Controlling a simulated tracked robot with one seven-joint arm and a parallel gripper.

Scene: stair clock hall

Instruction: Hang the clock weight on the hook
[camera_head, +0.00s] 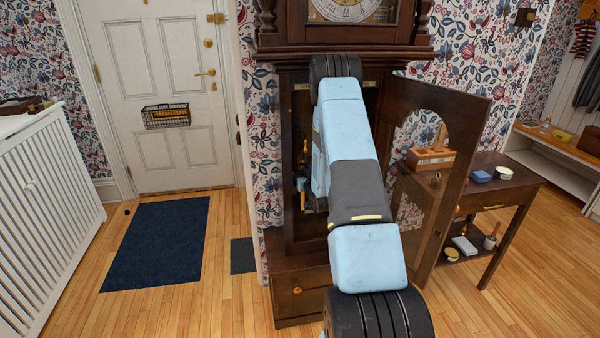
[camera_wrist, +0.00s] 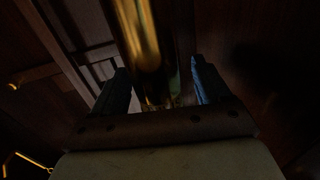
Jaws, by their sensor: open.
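In the wrist view, a shiny brass cylinder (camera_wrist: 140,40), which looks like the clock weight, stands between the two fingers of my gripper (camera_wrist: 158,65). The fingers are apart, with a dark gap visible on each side of the brass. In the head view my arm reaches into the open case of the tall clock (camera_head: 292,215) and hides most of its inside. A small brass piece (camera_head: 306,151) shows at the case's left side. A thin bent brass piece (camera_wrist: 35,162) is at the wrist view's lower left. I cannot make out the hook for certain.
The clock's door (camera_head: 436,115) stands open to the right. Beside it is a side table (camera_head: 510,176) with a wooden block, a blue box and a tin. A blue mat (camera_head: 157,242) lies before the white door (camera_head: 160,90).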

